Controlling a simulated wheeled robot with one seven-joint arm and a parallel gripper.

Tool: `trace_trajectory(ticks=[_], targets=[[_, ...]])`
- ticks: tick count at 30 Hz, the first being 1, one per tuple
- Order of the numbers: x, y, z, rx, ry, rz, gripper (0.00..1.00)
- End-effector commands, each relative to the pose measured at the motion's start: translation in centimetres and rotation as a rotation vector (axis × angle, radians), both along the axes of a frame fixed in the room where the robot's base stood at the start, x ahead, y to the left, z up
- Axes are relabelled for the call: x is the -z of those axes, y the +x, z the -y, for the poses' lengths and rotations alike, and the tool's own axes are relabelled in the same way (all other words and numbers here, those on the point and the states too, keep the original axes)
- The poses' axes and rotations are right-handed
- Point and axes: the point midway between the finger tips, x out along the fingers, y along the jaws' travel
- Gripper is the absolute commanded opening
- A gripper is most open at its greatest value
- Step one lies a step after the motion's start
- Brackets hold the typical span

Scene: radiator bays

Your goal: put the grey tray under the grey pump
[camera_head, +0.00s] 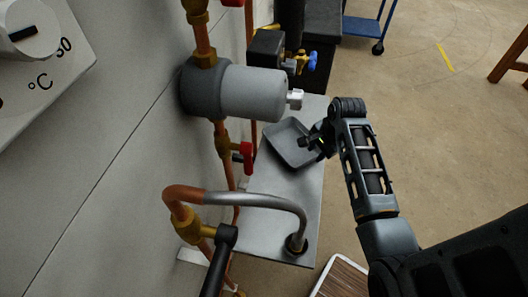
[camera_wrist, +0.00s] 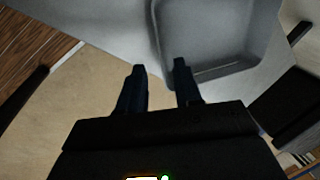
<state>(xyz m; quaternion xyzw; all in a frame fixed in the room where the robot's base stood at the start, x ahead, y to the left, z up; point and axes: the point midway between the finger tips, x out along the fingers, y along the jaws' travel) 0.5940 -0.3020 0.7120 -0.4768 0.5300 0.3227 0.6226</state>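The grey tray (camera_head: 288,150) is a shallow, rounded, empty tray over the light grey shelf. It is below and to the right of the grey pump (camera_head: 253,94) in the head view; its height over the shelf is hard to judge. The pump is a cylinder on the copper pipe. My gripper (camera_head: 316,143) is at the tray's right edge. In the wrist view, the fingers (camera_wrist: 160,68) are apart, with the right one over the tray's near edge (camera_wrist: 205,78) and the left one outside it. I see no clear grip on the rim.
The grey shelf (camera_head: 268,228) carries a bent metal pipe (camera_head: 262,200) at its front. A red valve handle (camera_head: 246,155) sticks out left of the tray. A black box with a blue knob (camera_head: 312,60) stands behind. Open floor (camera_head: 420,130) lies to the right.

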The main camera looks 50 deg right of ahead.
Motion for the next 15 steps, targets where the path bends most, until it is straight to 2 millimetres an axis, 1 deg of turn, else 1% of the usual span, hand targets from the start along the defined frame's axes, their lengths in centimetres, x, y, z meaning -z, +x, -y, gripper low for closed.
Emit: trace_trajectory(ticks=[1,5,15], targets=[[-0.4,0.0,0.7,0.02,0.011,-0.005,0.34],[0.1,-0.1,1.1,0.038,0.026,-0.014,0.34],[3.7,0.4,1.4,0.036,0.025,-0.014,0.34]])
